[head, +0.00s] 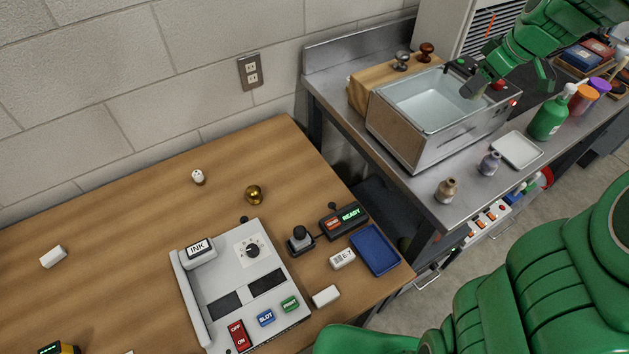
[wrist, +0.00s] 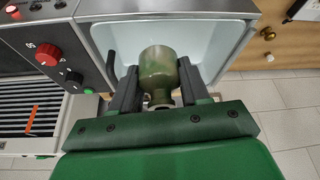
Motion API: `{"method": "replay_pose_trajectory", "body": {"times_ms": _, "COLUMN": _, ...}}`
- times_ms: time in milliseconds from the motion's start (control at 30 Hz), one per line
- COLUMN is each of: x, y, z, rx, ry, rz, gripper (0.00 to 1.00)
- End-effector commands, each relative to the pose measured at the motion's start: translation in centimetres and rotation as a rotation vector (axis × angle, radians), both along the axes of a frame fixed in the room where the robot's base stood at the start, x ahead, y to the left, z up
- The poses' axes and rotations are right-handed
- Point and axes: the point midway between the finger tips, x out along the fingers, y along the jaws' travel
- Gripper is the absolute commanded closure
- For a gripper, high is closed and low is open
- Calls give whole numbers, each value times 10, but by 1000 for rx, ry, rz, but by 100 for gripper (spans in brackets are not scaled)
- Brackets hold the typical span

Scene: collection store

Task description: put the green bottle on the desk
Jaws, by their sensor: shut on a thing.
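My gripper (head: 484,88) is over the open water-bath tank (head: 388,125) on the metal bench in the head view. In the wrist view my gripper (wrist: 158,88) is shut on the green bottle (wrist: 157,66), a small olive-green bottle with a narrower neck, one finger on each side. Pale tank walls show around the bottle. I cannot make out the bottle in the head view; the gripper and tank hide it. The wooden desk (head: 130,225) stands at the left, apart from the bench, with bare wood at its middle left.
A control box (head: 222,300), joystick (head: 299,238), READY display (head: 343,220), blue tray (head: 375,249) and brass knob (head: 254,194) occupy the desk's right part.

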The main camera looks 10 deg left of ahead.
Motion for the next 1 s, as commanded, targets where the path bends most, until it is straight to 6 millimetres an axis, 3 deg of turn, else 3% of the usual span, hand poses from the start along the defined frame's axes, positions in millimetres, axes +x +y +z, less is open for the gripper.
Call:
{"method": "replay_pose_trajectory", "body": {"times_ms": 100, "x": -19, "y": 41, "z": 1, "rx": 2, "ry": 1, "rz": 139, "gripper": 93}}
{"method": "replay_pose_trajectory", "body": {"times_ms": 500, "x": -94, "y": 151, "z": 1, "rx": 2, "ry": 0, "rz": 590, "gripper": 93}}
{"method": "replay_pose_trajectory", "body": {"times_ms": 800, "x": -161, "y": 214, "z": 0, "rx": -1, "ry": 2, "rz": 924, "gripper": 93}}
{"method": "replay_pose_trajectory", "body": {"times_ms": 1000, "x": -194, "y": 238, "z": 1, "rx": -1, "ry": 1, "rz": 1077, "gripper": 93}}
